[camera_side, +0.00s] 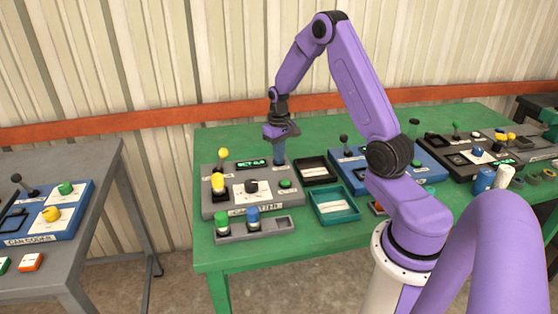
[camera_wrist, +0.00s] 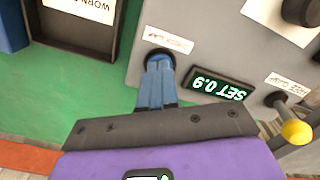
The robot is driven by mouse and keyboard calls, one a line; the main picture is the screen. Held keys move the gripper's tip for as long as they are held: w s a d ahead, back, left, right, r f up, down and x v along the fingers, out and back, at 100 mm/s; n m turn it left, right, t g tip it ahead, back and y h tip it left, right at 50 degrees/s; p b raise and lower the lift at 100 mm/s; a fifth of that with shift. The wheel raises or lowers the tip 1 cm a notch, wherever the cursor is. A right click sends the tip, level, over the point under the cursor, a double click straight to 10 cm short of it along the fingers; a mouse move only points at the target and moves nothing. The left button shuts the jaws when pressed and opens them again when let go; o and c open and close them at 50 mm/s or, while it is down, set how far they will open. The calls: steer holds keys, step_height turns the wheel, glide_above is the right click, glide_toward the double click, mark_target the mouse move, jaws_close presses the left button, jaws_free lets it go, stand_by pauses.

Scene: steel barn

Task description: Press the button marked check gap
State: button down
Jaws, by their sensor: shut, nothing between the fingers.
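My gripper (camera_side: 279,162) points straight down over the back right of the grey control panel (camera_side: 208,207). Its blue fingers are shut with nothing between them. In the wrist view the fingertips (camera_wrist: 158,60) meet a dark round button (camera_wrist: 155,52), which they mostly cover; I cannot tell how far it is pushed in. A small white label (camera_wrist: 167,39) lies beside it, upside down and too blurred to read surely. The panel's display (camera_wrist: 219,85) reads SET 0.9, and it also shows in the side view (camera_side: 251,163).
A yellow-knobbed lever (camera_wrist: 296,131) stands near the display. The panel also carries a green button (camera_side: 285,184) and a yellow-topped control (camera_side: 218,182). A black tray (camera_side: 316,179) and a teal tray (camera_side: 335,218) sit to its right on the green table (camera_side: 215,253).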

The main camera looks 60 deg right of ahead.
stand_by(0.4)
step_height(320, 180, up, 7)
steer(key=shift+r, duration=0.2)
stand_by(0.7)
stand_by(0.5)
steer(key=s+a+r+n, duration=0.3)
steer(key=s+a+n, duration=0.15)
steer(key=a, duration=0.65)
steer(key=s+a+r+n, duration=0.25)
steer(key=s+a, duration=0.25)
steer(key=a, duration=0.5)
steer(key=s+a+n, duration=0.2)
steer(key=s+n, duration=0.2)
steer(key=s, duration=0.5)
steer(key=s+a+n, duration=0.3)
steer(key=s+n, duration=0.1)
steer(key=s, duration=0.6)
steer(key=shift+a+r+n, duration=0.3)
steer(key=shift+a+r, duration=0.05)
steer(key=shift+s, duration=0.1)
